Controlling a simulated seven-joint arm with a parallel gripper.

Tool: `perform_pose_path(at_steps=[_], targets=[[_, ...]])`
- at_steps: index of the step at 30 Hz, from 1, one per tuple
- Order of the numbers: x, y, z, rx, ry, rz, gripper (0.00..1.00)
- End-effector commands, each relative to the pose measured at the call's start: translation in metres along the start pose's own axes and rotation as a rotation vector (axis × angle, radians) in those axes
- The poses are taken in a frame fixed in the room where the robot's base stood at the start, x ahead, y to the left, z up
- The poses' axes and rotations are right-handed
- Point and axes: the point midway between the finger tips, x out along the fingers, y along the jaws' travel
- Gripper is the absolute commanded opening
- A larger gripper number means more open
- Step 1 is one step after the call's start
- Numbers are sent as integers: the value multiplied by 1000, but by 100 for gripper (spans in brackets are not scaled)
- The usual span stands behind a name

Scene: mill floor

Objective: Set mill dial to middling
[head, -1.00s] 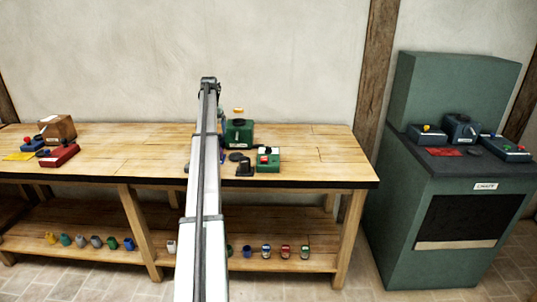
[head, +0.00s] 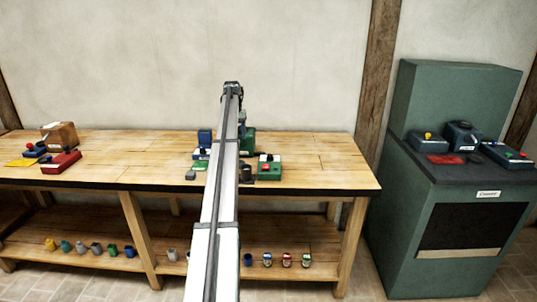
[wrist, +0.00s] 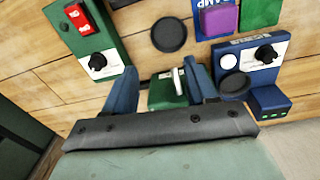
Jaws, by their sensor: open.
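My gripper (wrist: 162,72) is open and empty in the wrist view, its two blue fingers spread. A green block with a silver lever (wrist: 178,82) shows between and beyond the fingers. A blue unit (wrist: 245,85) with a black dial (wrist: 265,54) on a white face is right of the fingers. A green box (wrist: 85,38) with a red switch and another black knob (wrist: 97,62) is at upper left. Which dial is the mill's cannot be told; labels are unreadable. In the head view the blue unit (head: 204,138) stands left of my arm, a green machine (head: 249,141) partly behind it.
A purple button (wrist: 218,20) and a black disc (wrist: 168,35) lie near the dials. The green switch box (head: 269,168) is right of my arm. A wooden box (head: 60,134) and red unit (head: 61,162) stand far left. A green cabinet (head: 400,230) is at right.

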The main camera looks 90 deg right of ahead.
Motion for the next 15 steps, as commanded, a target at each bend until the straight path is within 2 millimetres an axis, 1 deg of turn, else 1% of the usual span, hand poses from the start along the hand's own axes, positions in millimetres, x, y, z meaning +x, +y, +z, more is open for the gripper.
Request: perform_pose_path(at_steps=[1,3,6,11,15], targets=[[-2,19,0,29,11,31,56],[-4,35,-1,98,26,71,56],[-6,48,-3,196,46,112,56],[-10,62,-4,361,83,166,56],[-12,73,-5,542,129,210,56]])
